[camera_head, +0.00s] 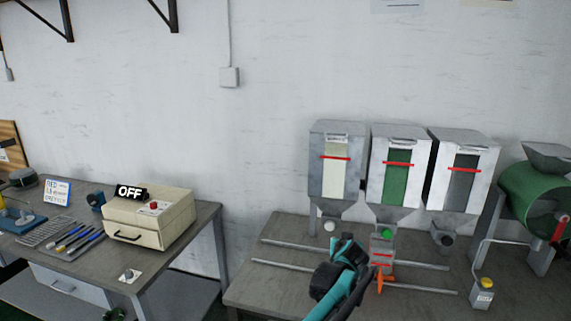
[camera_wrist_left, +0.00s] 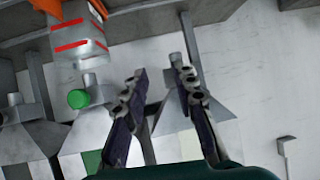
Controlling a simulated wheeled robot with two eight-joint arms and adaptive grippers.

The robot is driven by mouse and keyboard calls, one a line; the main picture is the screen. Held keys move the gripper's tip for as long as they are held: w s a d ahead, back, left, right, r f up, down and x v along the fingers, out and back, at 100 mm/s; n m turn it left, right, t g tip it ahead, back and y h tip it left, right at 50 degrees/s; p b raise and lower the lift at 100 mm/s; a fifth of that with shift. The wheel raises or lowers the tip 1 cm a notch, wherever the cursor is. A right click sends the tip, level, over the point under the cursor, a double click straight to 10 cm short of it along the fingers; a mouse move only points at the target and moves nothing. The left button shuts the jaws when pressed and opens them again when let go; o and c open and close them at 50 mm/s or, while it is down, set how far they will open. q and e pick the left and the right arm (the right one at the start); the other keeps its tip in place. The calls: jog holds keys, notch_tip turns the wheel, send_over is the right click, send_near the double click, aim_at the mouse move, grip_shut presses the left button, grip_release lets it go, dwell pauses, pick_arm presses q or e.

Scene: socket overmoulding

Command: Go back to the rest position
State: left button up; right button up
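My left gripper (camera_wrist_left: 158,88) shows in the left wrist view with its two dark fingers spread apart and nothing between them. In the head view my teal and black left arm (camera_head: 340,275) reaches up from the bottom over the right bench, in front of the hoppers; its fingers are not clear there. A grey measuring cup (camera_head: 382,262) with red lines and an orange part stands on the rails below the green-knobbed outlet of the middle hopper (camera_head: 399,187). The cup (camera_wrist_left: 80,52) also shows at the upper left of the left wrist view, apart from the fingers. My right gripper is not in view.
A left hopper (camera_head: 325,185) and a right hopper (camera_head: 454,203) flank the middle one. A green drum machine (camera_head: 530,200) stands at far right, near a small yellow-topped box (camera_head: 482,294). A cream box (camera_head: 150,219) with an OFF sign sits on the left bench. A gap separates the benches.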

pick_arm(q)
jog(key=s+a+r+n+g+y, duration=0.1)
jog(key=s+a, duration=0.6)
jog(key=a, duration=0.2)
jog(key=s+a+r+g, duration=0.1)
jog(key=s+a, duration=0.5)
jog(key=a, duration=0.4)
jog(key=s+a+r+n+g+y, duration=0.1)
jog(key=s+a+r, duration=0.1)
jog(key=s+a, duration=0.6)
jog(key=s+a+f+g, duration=0.1)
jog(key=s+a+f, duration=0.4)
jog(key=s, duration=0.5)
jog(key=s+a+f+g, duration=0.1)
jog(key=s+a+f, duration=0.4)
jog(key=s, duration=0.6)
jog(key=shift+a+f, duration=0.2)
jog(key=shift+f, duration=0.3)
